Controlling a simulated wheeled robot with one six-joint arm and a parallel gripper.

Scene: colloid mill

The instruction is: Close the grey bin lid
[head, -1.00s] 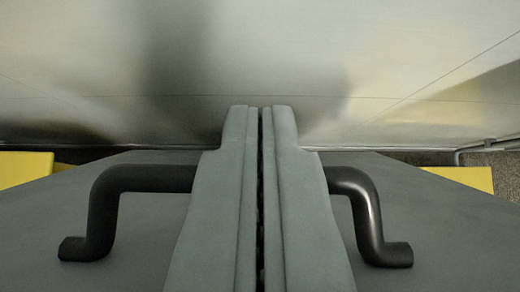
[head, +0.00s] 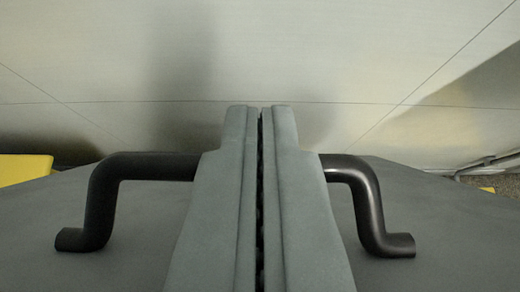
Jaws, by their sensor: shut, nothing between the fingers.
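The grey bin lid (head: 430,225) fills the lower part of the head view as a flat dark grey panel. A black bent handle (head: 97,205) is fixed to it, its two ends showing left and right of my gripper. My gripper (head: 260,112) is shut and empty, pointing away from me across the middle of the handle. The fingers hide the handle's centre. I cannot tell whether they touch the handle or the lid.
A shiny metal wall or panel (head: 330,60) with thin seams spans the view beyond the lid. A yellow block (head: 25,168) shows at the left edge. A grey pipe (head: 488,163) and a speckled floor patch show at the right.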

